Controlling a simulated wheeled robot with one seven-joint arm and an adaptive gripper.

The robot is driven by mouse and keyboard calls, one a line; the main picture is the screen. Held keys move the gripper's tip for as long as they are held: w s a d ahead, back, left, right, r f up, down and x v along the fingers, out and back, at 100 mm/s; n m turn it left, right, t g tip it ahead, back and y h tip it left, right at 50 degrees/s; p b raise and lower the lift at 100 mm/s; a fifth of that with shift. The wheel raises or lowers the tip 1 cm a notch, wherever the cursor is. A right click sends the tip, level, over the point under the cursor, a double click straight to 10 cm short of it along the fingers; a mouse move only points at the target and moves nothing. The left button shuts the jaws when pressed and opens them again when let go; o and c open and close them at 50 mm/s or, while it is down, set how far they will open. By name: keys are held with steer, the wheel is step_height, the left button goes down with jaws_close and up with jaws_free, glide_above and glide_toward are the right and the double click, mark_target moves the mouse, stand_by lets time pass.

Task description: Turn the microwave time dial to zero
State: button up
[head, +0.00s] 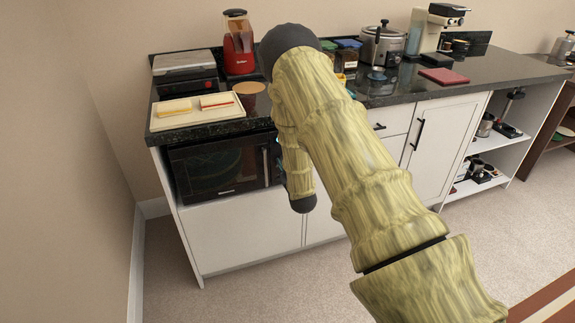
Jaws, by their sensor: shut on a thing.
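The black microwave (218,168) sits in an open bay under the counter at the left, with its dark glass door facing me and a vertical handle (266,165) at the door's right. My arm hangs down in front of the right end of the microwave, where the control panel is. My gripper (281,166) is almost wholly hidden behind my wrist; only a small dark and teal sliver shows at the panel. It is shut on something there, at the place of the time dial. The dial itself and its setting are hidden.
White cabinets (240,235) stand below. A wall is close at left; the carpet in front is clear.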

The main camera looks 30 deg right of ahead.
steer(key=shift+s+f+n, duration=0.1)
steer(key=shift+f+n, duration=0.05)
steer(key=shift+n, duration=0.65)
steer(key=o, duration=1)
steer(key=shift+d, duration=0.1)
steer(key=shift+o, duration=0.2)
steer(key=v, duration=1.2)
steer(key=shift+f, duration=0.1)
